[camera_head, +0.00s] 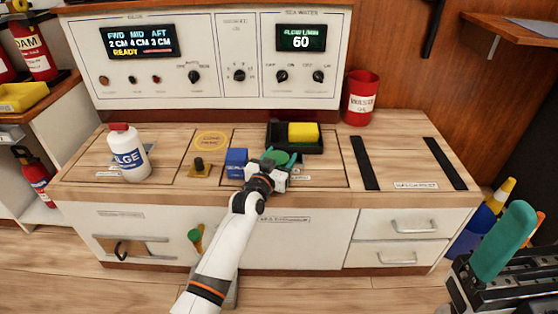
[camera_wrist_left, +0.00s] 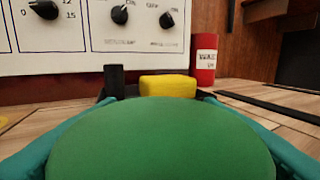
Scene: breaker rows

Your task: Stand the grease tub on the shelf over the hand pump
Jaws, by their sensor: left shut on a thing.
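A green, rounded thing that I take to be the grease tub (camera_wrist_left: 160,140) fills the lower middle of the left wrist view. My left gripper (camera_head: 277,161) is shut on it over the worktop, just in front of a black tray. Its teal fingers lie on both sides of the green thing. In the head view the gripper and wrist hide most of it, and I cannot tell its height over the wood. My right gripper (camera_head: 508,258) is partly in view at the lower right, with one large teal finger clear. I cannot surely pick out the hand pump or its shelf.
The black tray (camera_head: 273,139) holds a yellow block (camera_head: 303,132). A blue block (camera_head: 237,162) stands left of my left gripper. A white bottle (camera_head: 129,156) stands at the left, a red waste can (camera_head: 361,100) at the back right. A wooden ledge (camera_head: 515,30) is upper right.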

